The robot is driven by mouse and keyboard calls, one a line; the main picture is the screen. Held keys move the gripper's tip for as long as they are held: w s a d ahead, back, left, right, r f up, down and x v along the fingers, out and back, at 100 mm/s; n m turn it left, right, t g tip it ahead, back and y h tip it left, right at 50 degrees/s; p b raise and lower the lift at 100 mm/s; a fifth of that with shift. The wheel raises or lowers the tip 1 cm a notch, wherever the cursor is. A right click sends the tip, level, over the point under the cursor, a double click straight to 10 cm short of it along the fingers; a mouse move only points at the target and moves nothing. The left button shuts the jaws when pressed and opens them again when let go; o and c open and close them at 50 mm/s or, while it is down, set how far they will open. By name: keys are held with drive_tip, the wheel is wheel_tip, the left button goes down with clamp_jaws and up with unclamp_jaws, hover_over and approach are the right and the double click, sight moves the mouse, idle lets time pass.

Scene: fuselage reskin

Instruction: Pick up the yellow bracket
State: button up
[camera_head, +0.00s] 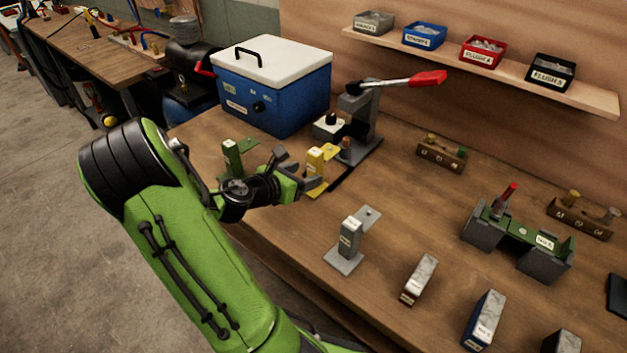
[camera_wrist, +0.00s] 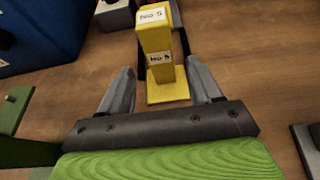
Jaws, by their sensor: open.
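The yellow bracket (camera_head: 316,163) stands upright on the wooden workbench, in front of the grey lever tool. In the wrist view the yellow bracket (camera_wrist: 156,48) shows a label on its top and one on its front face, with a flat yellow foot towards me. My gripper (camera_head: 296,178) is open beside it, on its left side. In the wrist view the fingers of my gripper (camera_wrist: 160,88) lie left and right of the bracket's foot, with a gap on each side. The fingers do not appear to touch the bracket.
A green bracket (camera_head: 232,158) stands close left of my gripper. A grey bracket (camera_head: 349,238) stands in front to the right. A blue cooler box (camera_head: 273,95) and the red-handled lever tool (camera_head: 362,110) stand behind. Bare bench lies right of the yellow bracket.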

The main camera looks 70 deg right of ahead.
sight(312, 174)
drive_tip(key=x, duration=0.2)
drive_tip(key=b+x, duration=0.1)
drive_tip(key=x, duration=0.1)
drive_tip(key=shift+s+d+f+b, duration=0.1)
drive_tip(key=shift+s+f+b, duration=0.2)
drive_tip(key=shift+f, duration=0.1)
drive_tip(key=shift+d, duration=0.35)
clamp_jaws()
